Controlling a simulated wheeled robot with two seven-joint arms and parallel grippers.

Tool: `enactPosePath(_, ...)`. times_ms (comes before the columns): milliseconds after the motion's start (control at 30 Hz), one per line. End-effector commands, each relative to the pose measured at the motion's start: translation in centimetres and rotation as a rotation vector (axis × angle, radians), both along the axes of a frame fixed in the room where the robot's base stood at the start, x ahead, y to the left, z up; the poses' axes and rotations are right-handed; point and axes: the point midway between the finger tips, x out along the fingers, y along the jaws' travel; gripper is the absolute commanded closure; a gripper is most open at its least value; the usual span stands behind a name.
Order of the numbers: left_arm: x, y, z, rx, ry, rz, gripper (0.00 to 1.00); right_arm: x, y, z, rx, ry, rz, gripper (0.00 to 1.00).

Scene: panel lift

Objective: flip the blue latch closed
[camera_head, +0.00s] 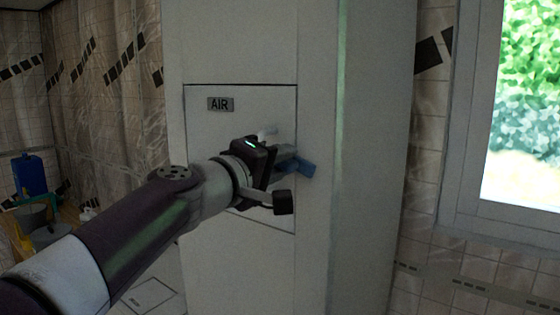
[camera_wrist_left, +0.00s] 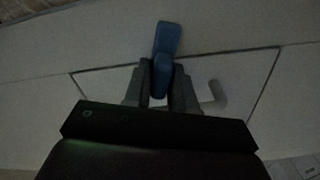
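The blue latch (camera_head: 306,169) sits at the right edge of the closed-looking panel (camera_head: 215,135) marked AIR. Its blue end reaches past the panel edge onto the cabinet frame, tilted slightly down to the right. My left gripper (camera_head: 287,158) is at the latch, coming from the left. In the left wrist view, the blue latch (camera_wrist_left: 166,42) stands between the two grey fingertips (camera_wrist_left: 162,72), which lie close against both its sides. The gripper looks shut on its lower part. The fingers hide part of the latch base. My right gripper is not in view.
A small white handle (camera_head: 268,132) sticks out of the panel just above my gripper; it also shows in the left wrist view (camera_wrist_left: 214,97). The tall grey cabinet (camera_head: 318,260) surrounds the panel. A window (camera_head: 525,100) is at the right. A blue container (camera_head: 30,174) stands far left.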

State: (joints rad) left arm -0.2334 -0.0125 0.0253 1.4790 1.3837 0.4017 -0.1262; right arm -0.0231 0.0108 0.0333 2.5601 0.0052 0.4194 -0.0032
Motion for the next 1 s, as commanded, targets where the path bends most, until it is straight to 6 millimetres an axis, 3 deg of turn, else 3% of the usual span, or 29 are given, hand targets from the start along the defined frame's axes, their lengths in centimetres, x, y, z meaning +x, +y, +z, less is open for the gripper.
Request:
enactPosePath(333,0.1,0.2,-1.5,-0.256,0.186,-0.001,1.0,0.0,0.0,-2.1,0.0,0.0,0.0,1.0)
enactPosePath(633,0.1,0.2,-1.4,-0.281,0.205,-0.001,1.0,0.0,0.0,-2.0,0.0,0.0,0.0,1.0)
enactPosePath(667,0.1,0.2,-1.4,-0.281,0.205,-0.001,0.68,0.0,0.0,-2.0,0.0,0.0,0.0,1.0)
enactPosePath(700,0.1,0.2,-1.4,-0.281,0.205,-0.001,0.55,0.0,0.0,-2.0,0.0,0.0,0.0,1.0)
enactPosePath(1000,0.0,0.3,-1.4,-0.279,0.203,0.0,0.55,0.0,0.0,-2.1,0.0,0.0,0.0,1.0)
